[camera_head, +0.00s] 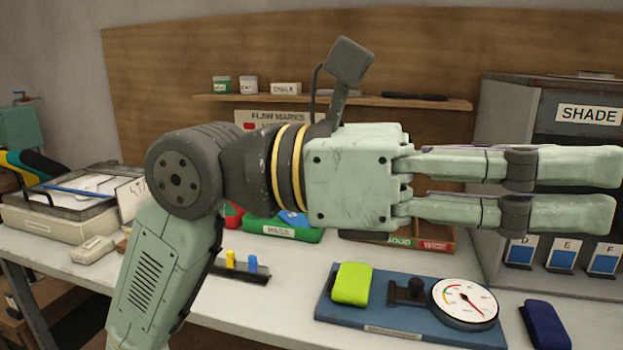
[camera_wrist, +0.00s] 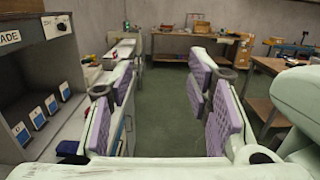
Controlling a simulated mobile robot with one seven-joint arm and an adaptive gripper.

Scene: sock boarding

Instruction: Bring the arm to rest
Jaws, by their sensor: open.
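My gripper (camera_head: 600,190) is held up in front of the workbench in the head view, its fingers pointing right. Its two fingers lie side by side with a gap between them, and nothing is held. In the wrist view the gripper (camera_wrist: 160,95) shows two purple-padded fingers, wide apart, with only floor between them. The arm bends at a dark round joint and crosses in front of the bench and the back board.
On the white bench (camera_head: 250,310) are a blue base with a dial gauge (camera_head: 465,302), a lime block (camera_head: 351,284), a navy block (camera_head: 546,325) and a scale-like tray (camera_head: 75,205). A grey shade cabinet (camera_head: 505,120) stands right. Open floor (camera_wrist: 160,110) lies ahead of the fingers.

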